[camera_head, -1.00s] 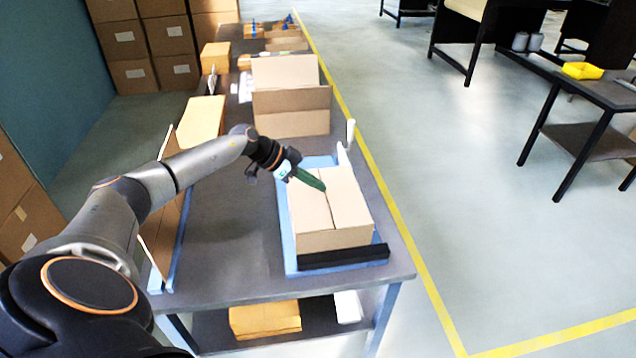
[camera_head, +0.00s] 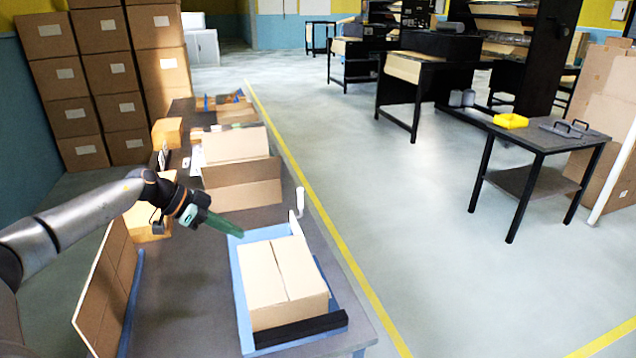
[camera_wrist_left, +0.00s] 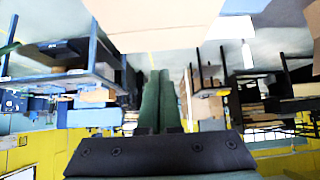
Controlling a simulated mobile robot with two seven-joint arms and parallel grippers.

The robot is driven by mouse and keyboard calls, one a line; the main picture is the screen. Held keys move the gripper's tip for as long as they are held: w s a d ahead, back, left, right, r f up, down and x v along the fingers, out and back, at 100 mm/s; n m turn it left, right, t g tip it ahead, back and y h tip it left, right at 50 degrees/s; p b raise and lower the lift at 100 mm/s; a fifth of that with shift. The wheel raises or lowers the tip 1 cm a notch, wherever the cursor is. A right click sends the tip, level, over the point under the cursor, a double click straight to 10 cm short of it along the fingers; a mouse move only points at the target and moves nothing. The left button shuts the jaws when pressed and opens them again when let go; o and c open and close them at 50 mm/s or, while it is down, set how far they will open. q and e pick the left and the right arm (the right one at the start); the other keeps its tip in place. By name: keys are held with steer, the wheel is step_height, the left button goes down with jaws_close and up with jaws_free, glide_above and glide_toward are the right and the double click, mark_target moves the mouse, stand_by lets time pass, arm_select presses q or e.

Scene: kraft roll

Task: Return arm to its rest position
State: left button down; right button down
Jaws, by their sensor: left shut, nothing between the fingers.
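My left arm comes in from the left in the head view. Its gripper (camera_head: 226,226) has long green fingers, held together with nothing between them, pointing right and slightly down. The fingertips are near the far left corner of the blue tray (camera_head: 239,290), apart from the closed cardboard box (camera_head: 283,279) that sits in it. In the left wrist view the two green fingers (camera_wrist_left: 160,82) lie side by side, with only a thin line between them. My right gripper is in neither view.
An open carton (camera_head: 240,170) stands farther along the grey table (camera_head: 185,285). A flat cardboard sheet (camera_head: 108,290) stands at the left. Boxes (camera_head: 110,70) are stacked behind. The floor (camera_head: 400,210) right of the yellow line is clear up to a black side table (camera_head: 545,140).

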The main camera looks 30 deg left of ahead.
arm_select(q)
steer(key=w+d+f+t+h, duration=0.1)
steer(key=w+d+f+t, duration=0.2)
steer(key=d, duration=0.8)
steer(key=w+d+f+t, duration=0.1)
steer(key=w+d+t, duration=0.3)
steer(key=d, duration=0.7)
steer(key=s+d+f+n+g+y, duration=0.2)
steer(key=s+f+g, duration=0.25)
steer(key=s, duration=0.55)
steer(key=s+d+f+n+g+y, duration=0.25)
steer(key=s+f, duration=0.25)
steer(key=s, duration=0.6)
steer(key=s+d+f+n+g+y, duration=0.2)
steer(key=s+f+g, duration=0.2)
steer(key=s, duration=0.6)
steer(key=w+d+f+t+h, duration=0.1)
steer(key=w+d+f+t, duration=0.1)
steer(key=f, duration=0.3)
steer(key=w+d+f+t, duration=0.2)
steer(key=f+t, duration=0.2)
steer(key=f, duration=0.2)
steer(key=shift+d+h, duration=0.3)
steer(key=shift+h, duration=0.05)
steer(key=shift+m, duration=0.25)
